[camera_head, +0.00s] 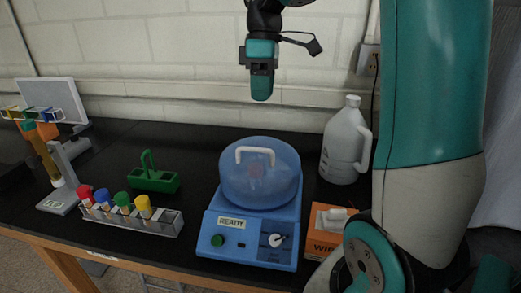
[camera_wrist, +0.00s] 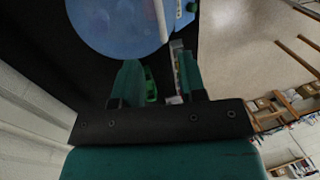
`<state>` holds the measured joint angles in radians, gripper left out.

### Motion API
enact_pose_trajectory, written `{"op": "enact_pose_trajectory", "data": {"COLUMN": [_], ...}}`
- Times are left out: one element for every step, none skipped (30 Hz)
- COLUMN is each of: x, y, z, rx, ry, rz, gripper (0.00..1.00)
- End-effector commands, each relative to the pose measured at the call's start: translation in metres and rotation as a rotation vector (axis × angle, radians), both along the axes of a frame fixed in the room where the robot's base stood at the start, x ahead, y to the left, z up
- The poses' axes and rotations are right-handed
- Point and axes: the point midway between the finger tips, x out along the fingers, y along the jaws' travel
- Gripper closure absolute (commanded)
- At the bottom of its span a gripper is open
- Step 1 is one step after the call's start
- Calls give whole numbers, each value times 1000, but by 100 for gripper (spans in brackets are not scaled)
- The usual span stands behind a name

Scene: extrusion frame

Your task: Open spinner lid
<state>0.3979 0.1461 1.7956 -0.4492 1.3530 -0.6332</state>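The spinner (camera_head: 226,248) is a blue box on the black bench with a "READY" label, a green button and a dial. Its round translucent blue lid (camera_head: 240,187) sits down on top, with a white handle (camera_head: 255,149) arched across it. My gripper (camera_head: 261,96) hangs above and behind the lid, fingers pointing down, apart from the handle. In the wrist view the two teal fingers of my gripper (camera_wrist: 160,60) stand apart with nothing between them. The lid (camera_wrist: 108,25) and part of the handle (camera_wrist: 161,20) show at the top there.
A rack (camera_head: 135,221) of several colour-capped tubes and a green carrier (camera_head: 152,181) stand left of the spinner. A white jug (camera_head: 342,150) and an orange wipes box (camera_head: 324,241) stand to its right. A pale block wall (camera_head: 170,50) is behind.

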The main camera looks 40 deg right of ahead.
Motion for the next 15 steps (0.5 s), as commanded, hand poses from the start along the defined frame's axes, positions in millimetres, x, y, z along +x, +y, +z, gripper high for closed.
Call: {"op": "enact_pose_trajectory", "data": {"x": [-2,-3,-4,-5,-5,-7,-8,-9,-9,-10,-11,-12,-12,-12,-13], "y": [3,4,5,7,8,9,10,11,12,13,14,15,15,16,16], "z": [-15,-21,-30,-36,-42,-51,-57,-63,-71,-76,-82,-88,-93,-96,-101], "rx": [2,2,1,0,2,3,1,1,2,2,1,0,1,1,0], "ry": [3,2,2,3,2,3,5,4,3,2,3,3,3,2,1], "rz": [0,1,1,1,1,0,2,1,0,1,1,0,0,0,0], "gripper": [62,62,62,62,62,62,62,62,62,62,62,62,62,62,62]}}
